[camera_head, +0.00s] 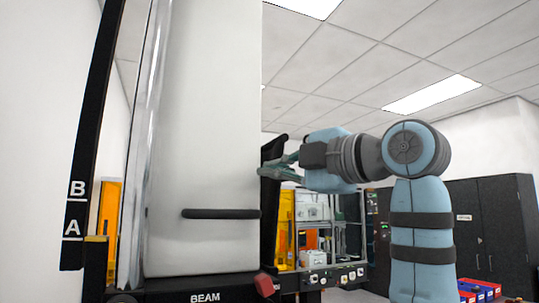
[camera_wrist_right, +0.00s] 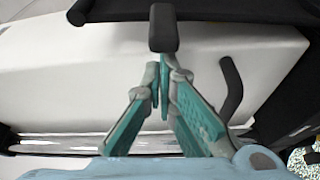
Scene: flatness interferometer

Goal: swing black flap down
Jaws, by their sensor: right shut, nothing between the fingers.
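The tall white instrument housing (camera_head: 205,120) fills the left middle of the head view. A dark panel, seemingly the black flap (camera_head: 275,153), stands upright along its right edge; my right gripper (camera_head: 262,171) partly covers it. My right gripper is shut and empty, its tips close to the housing's right side. In the wrist view, the shut fingertips (camera_wrist_right: 160,75) are just below the end of a short black stub (camera_wrist_right: 163,28); I cannot tell whether they touch it or whether it belongs to the flap. My left gripper is not in view.
A black horizontal handle (camera_head: 205,214) is on the housing's front. A black rail (camera_head: 76,205) marked A and B stands at left. A button panel (camera_head: 335,277) is below the gripper. Dark cabinets (camera_head: 485,235) and coloured bins (camera_head: 478,289) are at right.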

